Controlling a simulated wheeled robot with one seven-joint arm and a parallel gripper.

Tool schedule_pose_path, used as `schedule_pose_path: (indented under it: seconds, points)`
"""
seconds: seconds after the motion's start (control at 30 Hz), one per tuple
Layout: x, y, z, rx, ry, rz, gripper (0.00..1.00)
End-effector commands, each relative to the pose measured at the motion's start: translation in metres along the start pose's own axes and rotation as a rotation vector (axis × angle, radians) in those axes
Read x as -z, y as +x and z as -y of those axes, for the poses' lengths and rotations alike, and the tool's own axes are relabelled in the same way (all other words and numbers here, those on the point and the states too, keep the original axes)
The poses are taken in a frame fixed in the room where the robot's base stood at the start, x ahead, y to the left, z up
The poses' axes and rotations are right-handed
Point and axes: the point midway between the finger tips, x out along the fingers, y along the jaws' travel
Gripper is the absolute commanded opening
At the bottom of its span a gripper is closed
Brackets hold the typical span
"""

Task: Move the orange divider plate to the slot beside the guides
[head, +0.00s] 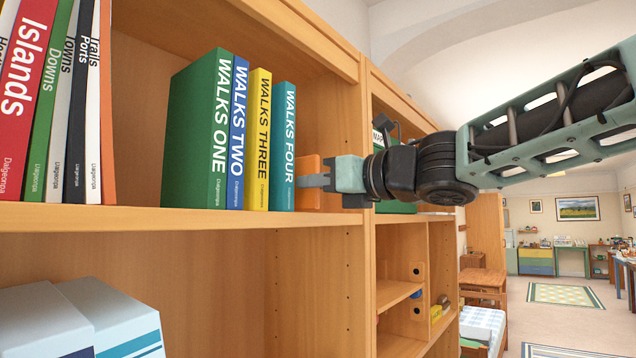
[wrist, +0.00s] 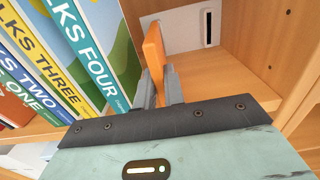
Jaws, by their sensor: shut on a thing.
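The orange divider plate (wrist: 154,52) stands upright between the two fingers of my gripper (wrist: 160,88) in the wrist view. My gripper is shut on it. In the head view the plate (head: 308,168) shows just right of the guides, partly hidden behind my gripper (head: 318,180). The Walks guides stand in a row: green Walks One (head: 195,130), blue Walks Two (head: 238,135), yellow Walks Three (head: 259,140) and teal Walks Four (head: 283,145). One finger lies between Walks Four and the plate. I cannot tell whether the plate's bottom touches the shelf.
More guides, with red Islands (head: 28,90), stand at the far left beside an orange upright panel (head: 107,115). A white plate with a dark slot (wrist: 209,28) is on the bay's back. Bare shelf (wrist: 215,80) lies right of the plate, up to the wooden side wall (wrist: 275,50).

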Motion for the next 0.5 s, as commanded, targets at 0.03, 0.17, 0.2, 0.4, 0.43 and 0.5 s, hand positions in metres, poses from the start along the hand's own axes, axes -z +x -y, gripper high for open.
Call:
schedule_pose_path:
  seconds: [0.03,0.17,0.2,0.4,0.43,0.5]
  points:
    - [0.000,0.001,0.000,0.000,0.000,0.001,0.00]
    - [0.000,0.004,0.000,0.000,0.000,0.001,0.00]
    - [0.000,0.005,0.000,0.000,0.000,0.001,0.00]
    - [-0.001,0.010,0.000,-0.001,-0.001,0.001,0.00]
    - [-0.001,0.011,0.000,-0.001,0.000,0.001,0.00]
    - [0.000,0.013,0.000,-0.001,0.000,0.001,0.00]
